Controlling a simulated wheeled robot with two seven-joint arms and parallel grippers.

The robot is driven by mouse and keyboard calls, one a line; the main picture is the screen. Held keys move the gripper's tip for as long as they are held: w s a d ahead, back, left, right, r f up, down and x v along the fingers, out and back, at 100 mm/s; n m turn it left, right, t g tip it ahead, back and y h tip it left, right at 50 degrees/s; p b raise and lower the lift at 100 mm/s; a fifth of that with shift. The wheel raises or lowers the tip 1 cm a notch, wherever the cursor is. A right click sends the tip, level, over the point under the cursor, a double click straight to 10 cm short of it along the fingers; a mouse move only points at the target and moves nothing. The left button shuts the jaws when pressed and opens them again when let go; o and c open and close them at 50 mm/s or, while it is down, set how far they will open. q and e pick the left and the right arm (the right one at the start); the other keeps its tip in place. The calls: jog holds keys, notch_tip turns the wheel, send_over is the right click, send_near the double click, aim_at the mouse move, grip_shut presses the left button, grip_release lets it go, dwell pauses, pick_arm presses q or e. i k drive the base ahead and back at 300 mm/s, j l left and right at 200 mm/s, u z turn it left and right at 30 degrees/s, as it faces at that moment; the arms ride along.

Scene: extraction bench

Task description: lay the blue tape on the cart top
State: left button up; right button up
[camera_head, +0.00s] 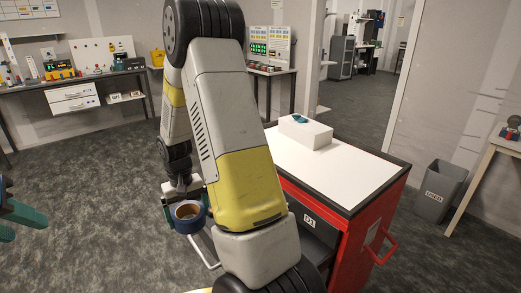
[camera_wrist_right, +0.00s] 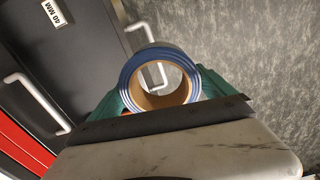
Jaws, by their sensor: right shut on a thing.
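The blue tape (camera_head: 187,226) is a roll with a brown core. My right gripper (camera_head: 187,209) is shut on it and holds it in the air left of the red cart, beside the cart's drawer side. In the right wrist view the tape (camera_wrist_right: 128,78) sits between the green fingers, its round opening facing the camera. The cart top (camera_head: 352,180) is a white surface with a dark rim; my right arm hides its near left part. My left gripper (camera_head: 12,214) shows only partly at the left edge, far from the cart; its opening is unclear.
A white box (camera_head: 306,134) with a small teal thing (camera_head: 299,118) on it stands at the cart top's far end. The near right part of the top is bare. A red handle (camera_head: 382,247) juts from the cart. A grey bin (camera_head: 437,192) stands to the right.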

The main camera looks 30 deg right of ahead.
aim_at(333, 175)
jog(key=k+l+u, duration=0.1)
jog(key=u, duration=0.3)
jog(key=k+l+u, duration=0.1)
jog(key=u, duration=0.3)
jog(key=k+u, duration=0.35)
jog(key=k+l, duration=0.15)
jog(key=k, duration=0.4)
jog(key=k+z, duration=0.1)
jog(key=z, duration=0.3)
jog(key=k+z, duration=0.15)
jog(key=z, duration=0.25)
jog(key=l+z, duration=0.15)
jog(key=z, duration=0.25)
jog(key=k, duration=0.05)
